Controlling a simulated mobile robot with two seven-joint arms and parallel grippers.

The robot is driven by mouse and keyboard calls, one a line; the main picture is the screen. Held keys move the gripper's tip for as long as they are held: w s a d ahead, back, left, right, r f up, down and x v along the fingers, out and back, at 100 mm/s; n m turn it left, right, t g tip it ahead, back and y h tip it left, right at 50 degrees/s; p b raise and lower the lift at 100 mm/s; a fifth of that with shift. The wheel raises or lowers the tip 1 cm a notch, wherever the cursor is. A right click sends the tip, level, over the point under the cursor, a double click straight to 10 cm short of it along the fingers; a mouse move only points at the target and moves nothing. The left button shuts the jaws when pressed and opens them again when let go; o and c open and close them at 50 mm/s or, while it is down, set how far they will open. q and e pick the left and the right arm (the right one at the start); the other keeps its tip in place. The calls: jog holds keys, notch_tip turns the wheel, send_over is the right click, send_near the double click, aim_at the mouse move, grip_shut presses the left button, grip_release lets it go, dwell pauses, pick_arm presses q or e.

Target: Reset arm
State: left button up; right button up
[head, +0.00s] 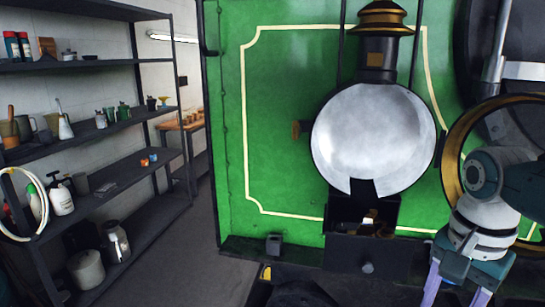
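My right arm comes in from the right edge, in front of the green tram front. My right gripper (456,294) points down at the bottom right. Its two purple fingers are spread apart, with nothing seen between them. The fingertips are cut off by or close to the bottom edge of the picture. My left gripper is not in view.
The green tram panel (285,120) carries a large round lamp (372,135) with a brass top. A brass ring (455,150) is partly behind my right arm. Dark shelves (90,66) with bottles, pots and cups stand at left. Clear floor (190,265) lies between.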

jog(key=s+a+f+n+t, duration=0.1)
jog(key=s+a+f+n, duration=0.1)
jog(key=s+n, duration=0.25)
jog(key=s+a+f+n, duration=0.2)
jog(key=s+n, duration=0.1)
jog(key=s, duration=0.3)
jog(key=s+a+r+n+t, duration=0.25)
jog(key=s+r+n, duration=0.45)
jog(key=s, duration=0.6)
notch_tip(320, 180, up, 16)
jog(key=p, duration=1.5)
jog(key=shift+s+m+y, duration=0.25)
jog(key=shift+m+y, duration=0.05)
jog(key=shift+m, duration=0.15)
